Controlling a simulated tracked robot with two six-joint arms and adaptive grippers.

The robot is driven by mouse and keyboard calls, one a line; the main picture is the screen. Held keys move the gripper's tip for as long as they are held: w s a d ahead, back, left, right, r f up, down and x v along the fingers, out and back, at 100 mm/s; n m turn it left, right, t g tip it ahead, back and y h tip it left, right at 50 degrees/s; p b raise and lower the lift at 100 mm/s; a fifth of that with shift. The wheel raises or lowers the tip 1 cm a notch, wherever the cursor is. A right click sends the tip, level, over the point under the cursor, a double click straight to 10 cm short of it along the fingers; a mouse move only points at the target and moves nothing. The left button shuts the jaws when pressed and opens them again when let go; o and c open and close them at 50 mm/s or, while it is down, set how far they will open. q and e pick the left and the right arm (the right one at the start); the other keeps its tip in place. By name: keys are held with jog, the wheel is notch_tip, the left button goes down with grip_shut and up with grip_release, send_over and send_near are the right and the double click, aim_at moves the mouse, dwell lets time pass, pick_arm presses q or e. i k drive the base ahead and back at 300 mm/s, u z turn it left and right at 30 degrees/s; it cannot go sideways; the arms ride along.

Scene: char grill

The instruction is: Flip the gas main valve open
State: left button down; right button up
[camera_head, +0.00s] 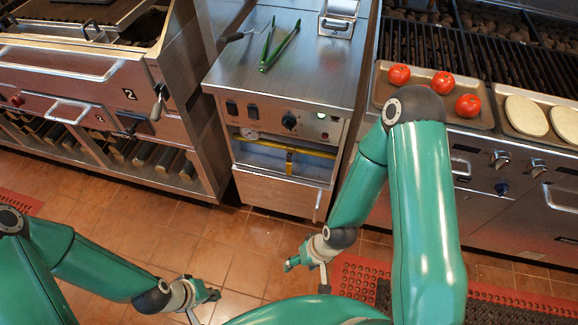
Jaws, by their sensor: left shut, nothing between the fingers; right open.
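The gas main valve (289,162) shows as a small yellow lever on the yellow gas pipe (315,152), in the open recess of the middle steel cabinet. The lever appears to hang down, across the pipe. A round gauge (249,134) sits at the pipe's left end. My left gripper (212,295) is shut and empty, low over the floor at the bottom left of the cabinet. My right gripper (291,264) is open and empty, in front of and below the cabinet's drawer. Both grippers are apart from the valve.
Green tongs (279,47) lie on the cabinet top (240,75). A lit panel with switches and a knob (289,121) is above the recess. A drawer (275,193) is below it. Grills flank both sides; tomatoes (468,105) lie on a right-hand tray.

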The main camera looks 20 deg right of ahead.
aim_at(288, 164)
jog(key=u, duration=0.05)
jog(key=k, duration=0.5)
jog(key=z, duration=1.55)
jog(key=i, duration=0.1)
jog(key=u, duration=2.85)
jog(key=i, duration=1.1)
jog(key=z, duration=4.1)
jog(key=k, duration=0.1)
jog(key=u, duration=2.7)
